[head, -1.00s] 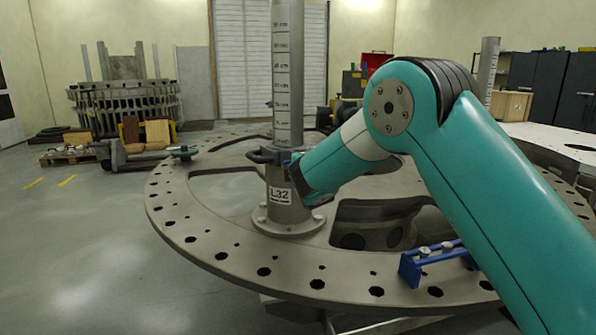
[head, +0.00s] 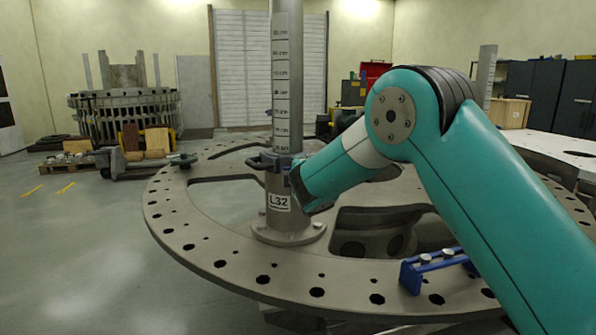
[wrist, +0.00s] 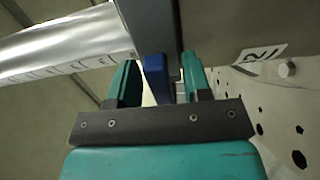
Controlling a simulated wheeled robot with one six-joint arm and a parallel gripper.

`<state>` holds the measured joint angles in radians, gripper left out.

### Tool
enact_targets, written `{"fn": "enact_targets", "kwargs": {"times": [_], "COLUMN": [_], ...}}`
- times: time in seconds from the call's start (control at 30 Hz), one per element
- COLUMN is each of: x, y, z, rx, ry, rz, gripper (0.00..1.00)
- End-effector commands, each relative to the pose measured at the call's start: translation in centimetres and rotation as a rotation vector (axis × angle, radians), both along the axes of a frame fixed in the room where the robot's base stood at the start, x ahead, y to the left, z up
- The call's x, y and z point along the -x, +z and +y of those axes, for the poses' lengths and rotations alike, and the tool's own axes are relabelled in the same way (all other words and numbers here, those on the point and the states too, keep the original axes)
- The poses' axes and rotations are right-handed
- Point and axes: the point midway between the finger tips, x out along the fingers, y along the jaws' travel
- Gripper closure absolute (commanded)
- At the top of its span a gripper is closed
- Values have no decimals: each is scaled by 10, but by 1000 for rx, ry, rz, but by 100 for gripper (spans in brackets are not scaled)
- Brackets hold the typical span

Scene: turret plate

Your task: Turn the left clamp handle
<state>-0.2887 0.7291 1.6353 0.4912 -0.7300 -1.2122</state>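The left post (head: 288,85) stands upright on the round plate, with a grey clamp at its base and a white L32 label. A dark handle (head: 262,162) sticks out on the clamp's left side. My gripper (head: 294,183) is at the right side of the clamp, and its fingertips are mostly hidden in the head view. In the wrist view, my gripper's two teal fingers (wrist: 160,80) stand apart with a blue handle-like piece (wrist: 155,78) between them. Narrow gaps seem to show beside it. A dark grey bar (wrist: 150,25) lies just beyond.
The round plate (head: 215,255) with a ring of holes and large cut-outs lies under the post. A blue bracket (head: 410,278) sits at its front right, below my arm. A second post (head: 487,78) stands at the back right.

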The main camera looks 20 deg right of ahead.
Motion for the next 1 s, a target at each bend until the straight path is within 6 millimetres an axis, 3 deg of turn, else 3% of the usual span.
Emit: {"fn": "enact_targets", "kwargs": {"times": [0.27, 0.7, 1.0], "x": [15, 121, 168], "y": [-1, -4, -2], "z": [2, 9, 12], "rx": [0, 2, 0], "ry": [1, 4, 1], "rz": [1, 0, 1], "gripper": [55, 55, 55]}}
